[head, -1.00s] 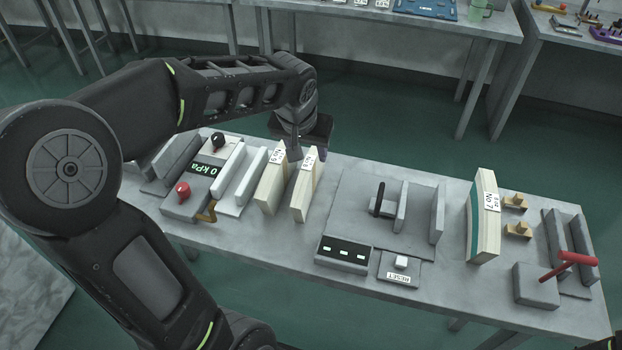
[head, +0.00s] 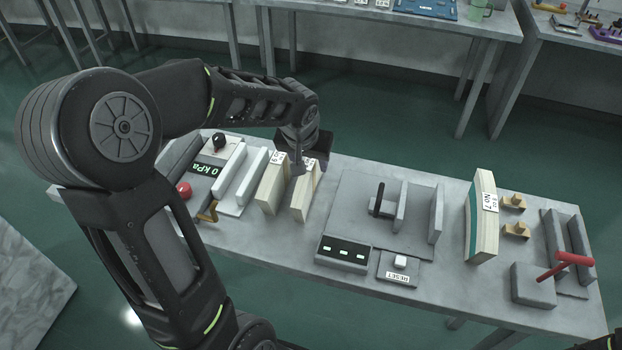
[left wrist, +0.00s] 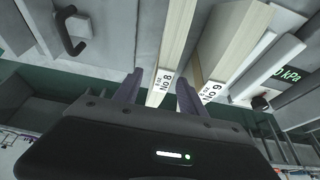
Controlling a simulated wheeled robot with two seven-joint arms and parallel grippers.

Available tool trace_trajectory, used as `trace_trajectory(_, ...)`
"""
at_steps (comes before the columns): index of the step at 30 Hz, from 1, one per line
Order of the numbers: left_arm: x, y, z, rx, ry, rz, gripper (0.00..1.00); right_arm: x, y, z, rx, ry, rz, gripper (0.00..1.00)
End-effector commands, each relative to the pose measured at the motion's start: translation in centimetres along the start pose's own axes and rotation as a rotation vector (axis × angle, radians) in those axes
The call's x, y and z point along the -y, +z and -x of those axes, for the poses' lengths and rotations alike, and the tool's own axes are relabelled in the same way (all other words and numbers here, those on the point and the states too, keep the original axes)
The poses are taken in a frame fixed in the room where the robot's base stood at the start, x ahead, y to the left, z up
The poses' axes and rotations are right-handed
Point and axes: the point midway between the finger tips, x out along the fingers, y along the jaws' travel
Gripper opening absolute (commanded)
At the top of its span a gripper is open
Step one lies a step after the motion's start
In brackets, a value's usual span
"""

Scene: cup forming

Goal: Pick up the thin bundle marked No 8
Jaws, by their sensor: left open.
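The thin bundle marked No 8 (head: 303,196) stands upright on the bench, a pale block with a white label on its far end. In the left wrist view, its labelled end (left wrist: 163,80) lies between the two fingers of my left gripper (left wrist: 158,92). That gripper is open, with one finger on each side; I cannot tell whether either touches the bundle. In the head view, my left gripper (head: 299,163) is at the far end of the bundle, partly hidden by its own wrist.
A white slotted fixture (head: 240,180) with a kPa display (head: 208,168) stands left of the bundles. A grey fixture with a black handle (head: 378,198) is to the right. A thicker No 7 bundle (head: 484,220) stands farther right. Bare bench lies right of No 8.

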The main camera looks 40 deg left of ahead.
Motion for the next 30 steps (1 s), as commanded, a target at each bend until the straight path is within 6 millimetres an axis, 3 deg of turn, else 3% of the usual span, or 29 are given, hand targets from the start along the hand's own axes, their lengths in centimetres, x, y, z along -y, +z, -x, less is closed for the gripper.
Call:
trace_trajectory(12, -0.01, -0.01, 0.05, 0.000, 0.000, 0.000, 0.48, 0.00, 0.00, -0.01, 0.000, 0.000, 0.000, 0.36)
trace_trajectory(30, -0.02, -0.01, 0.05, 0.000, 0.000, 0.000, 0.00, 0.00, 0.00, -0.01, 0.000, 0.000, 0.000, 0.36)
